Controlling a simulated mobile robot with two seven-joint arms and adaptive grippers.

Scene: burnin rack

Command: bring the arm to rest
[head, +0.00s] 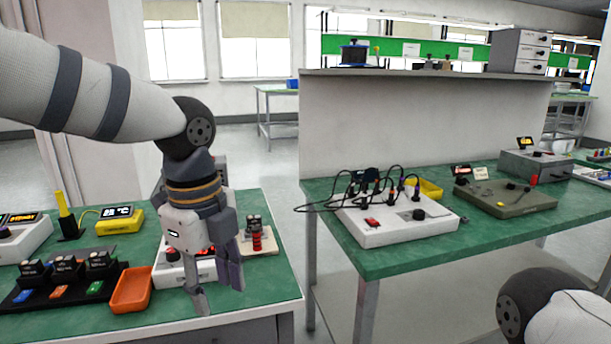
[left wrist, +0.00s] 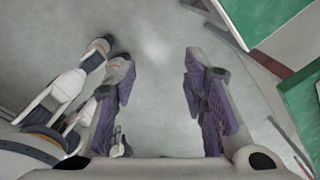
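My left gripper (head: 218,296) hangs pointing down in front of the left green bench (head: 265,290), near its front edge. In the left wrist view, its purple finger pads (left wrist: 160,72) stand well apart, with only grey floor between them. It is open and empty. It hides part of a white device with a red display (head: 205,270) on the bench behind. Part of my right arm (head: 545,310) shows at the lower right of the head view; its gripper is out of the picture.
An orange tray (head: 131,290), a black rack (head: 60,285) and a yellow meter (head: 120,220) are on the left bench. The right bench (head: 390,260) carries a white box with black cables (head: 385,230) and an olive box (head: 505,198). Floor shows between the benches.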

